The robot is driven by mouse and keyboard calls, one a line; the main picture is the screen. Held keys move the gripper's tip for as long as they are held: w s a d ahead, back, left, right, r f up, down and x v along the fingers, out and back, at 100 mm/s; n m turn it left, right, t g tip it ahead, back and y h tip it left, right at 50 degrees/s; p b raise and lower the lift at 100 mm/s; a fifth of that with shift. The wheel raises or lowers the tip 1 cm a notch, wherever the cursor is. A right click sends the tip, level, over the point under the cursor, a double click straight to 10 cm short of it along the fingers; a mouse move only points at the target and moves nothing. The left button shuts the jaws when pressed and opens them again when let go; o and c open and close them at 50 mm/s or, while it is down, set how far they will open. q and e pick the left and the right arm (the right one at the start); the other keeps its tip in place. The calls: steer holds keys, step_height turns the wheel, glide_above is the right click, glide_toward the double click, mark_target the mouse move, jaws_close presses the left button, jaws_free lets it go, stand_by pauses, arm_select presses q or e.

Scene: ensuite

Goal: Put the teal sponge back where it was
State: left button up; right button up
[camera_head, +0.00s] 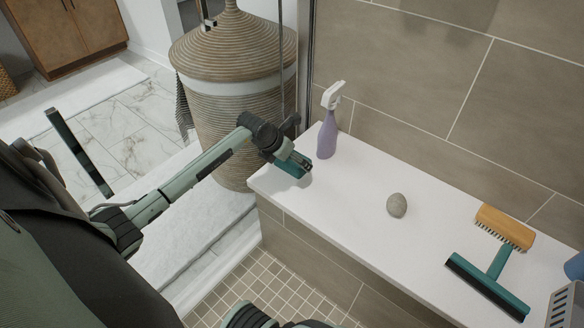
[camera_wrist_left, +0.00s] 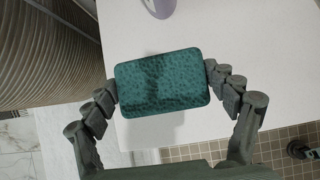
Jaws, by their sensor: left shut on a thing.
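The teal sponge (camera_wrist_left: 162,83) is a rounded block with a pitted surface. In the left wrist view, the two fingers of my left gripper (camera_wrist_left: 163,92) press on its short ends. In the head view, my left gripper (camera_head: 296,163) holds the sponge (camera_head: 291,168) at the left end of the white bench (camera_head: 345,215). A shadow lies beside the sponge on the bench top; I cannot tell whether it touches the surface. My right gripper cannot be made out; only dark arm parts show at the bottom of the head view.
A purple spray bottle (camera_head: 327,128) stands just behind the sponge. A grey stone (camera_head: 397,205) lies mid-bench. A wooden brush (camera_head: 505,227), teal squeegee (camera_head: 489,284), blue item (camera_head: 575,266) and grey basket (camera_head: 567,305) are at the right. A large woven basket (camera_head: 235,85) stands left.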

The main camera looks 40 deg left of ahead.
arm_select(q)
steer(key=shift+f, duration=1.95)
steer(key=shift+f, duration=0.15)
steer(key=o, duration=1)
